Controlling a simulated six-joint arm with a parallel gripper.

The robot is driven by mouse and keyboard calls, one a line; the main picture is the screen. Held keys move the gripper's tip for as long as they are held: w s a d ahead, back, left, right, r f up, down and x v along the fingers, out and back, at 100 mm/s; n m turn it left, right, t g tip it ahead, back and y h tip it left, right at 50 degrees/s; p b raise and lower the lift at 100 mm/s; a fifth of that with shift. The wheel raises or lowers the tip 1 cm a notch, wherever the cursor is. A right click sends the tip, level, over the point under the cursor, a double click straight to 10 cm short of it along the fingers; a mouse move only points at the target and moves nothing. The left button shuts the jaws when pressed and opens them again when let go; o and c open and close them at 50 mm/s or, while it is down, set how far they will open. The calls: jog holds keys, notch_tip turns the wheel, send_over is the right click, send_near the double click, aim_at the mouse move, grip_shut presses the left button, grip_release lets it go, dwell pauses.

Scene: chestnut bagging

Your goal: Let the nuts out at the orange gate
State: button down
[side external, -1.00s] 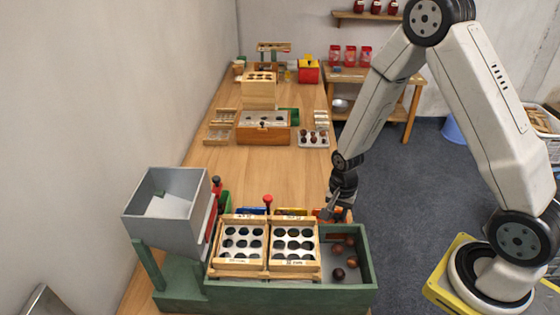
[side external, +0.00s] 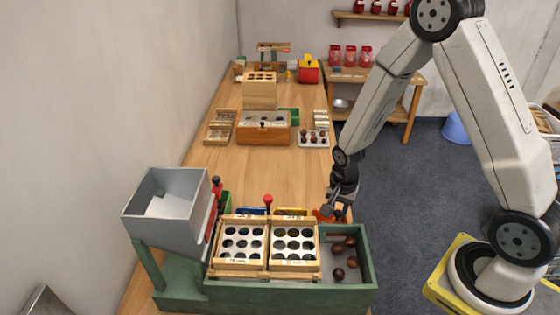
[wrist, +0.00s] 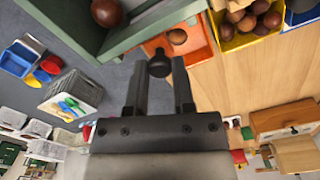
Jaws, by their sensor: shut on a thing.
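My gripper (wrist: 158,82) is shut on a dark round knob (wrist: 160,65), which shows between the fingertips in the wrist view. The knob is at the outer wall of the green sorting box, beside an orange bin (wrist: 200,50). One brown nut (wrist: 178,37) lies in that bin. In the side view the orange bin (side external: 322,216) is partly hidden by my gripper (side external: 333,208). Several brown nuts (side external: 352,262) lie in the right compartment of the green box (side external: 364,262). I cannot make out the gate panel itself.
Two wooden-framed hole plates (side external: 294,262) cover the box's middle, and a grey hopper (side external: 165,225) stands at its left. A red-topped lever (side external: 268,200) rises behind the plates. A yellow bin with nuts (wrist: 228,42) is beside the orange one.

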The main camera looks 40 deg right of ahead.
aim_at(338, 212)
jog(key=shift+r, duration=1.2)
jog(key=shift+w, duration=0.1)
jog(key=shift+c, duration=2.2)
grip_release()
jog(key=shift+r, duration=0.1)
notch_tip(338, 212, up, 8)
jog(key=shift+f, duration=0.2)
jog(key=s+a+r+n+t, duration=0.2)
jog(key=s+a+n, duration=0.3)
jog(key=n, duration=0.8)
jog(key=shift+s+r+n+t, duration=0.3)
jog(key=shift+s+r, duration=0.2)
jog(key=shift+s, duration=0.2)
